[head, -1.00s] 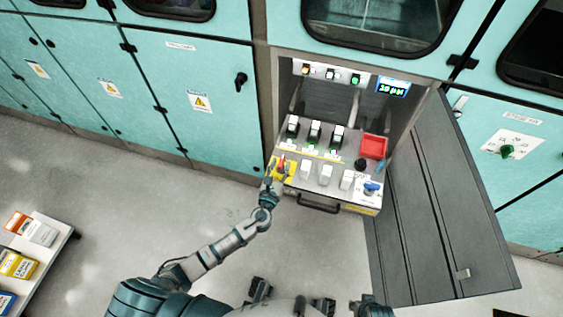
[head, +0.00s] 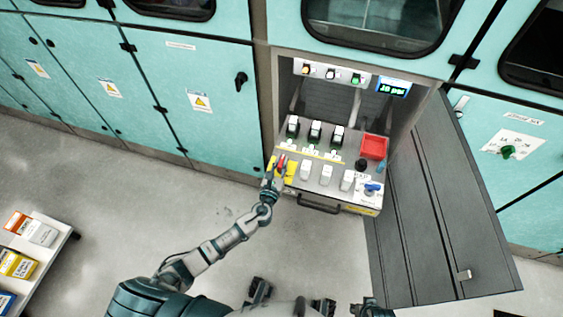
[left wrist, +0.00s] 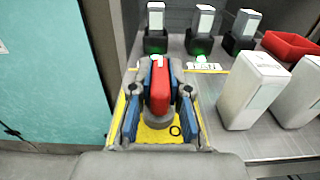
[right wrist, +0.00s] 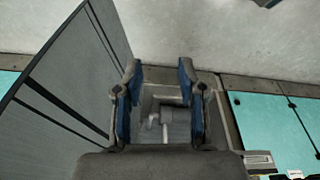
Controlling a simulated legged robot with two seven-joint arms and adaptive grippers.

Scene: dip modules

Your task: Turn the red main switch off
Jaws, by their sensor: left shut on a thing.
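The red main switch (left wrist: 160,88) is a red handle on a grey round base, set on a yellow plate (left wrist: 135,128) at the left front of the panel. In the head view the red switch (head: 281,160) shows just at the fingertips. My left gripper (left wrist: 158,80) has its two blue-padded fingers on either side of the red handle and is shut on it; in the head view it is the left gripper (head: 278,172).
The panel carries several white-topped modules (head: 314,133), a red tray (head: 374,147), a black knob (head: 361,164) and a blue switch (head: 372,188). An open grey door (head: 430,210) stands right of it. A cart with boxes (head: 62,232) is at the lower left.

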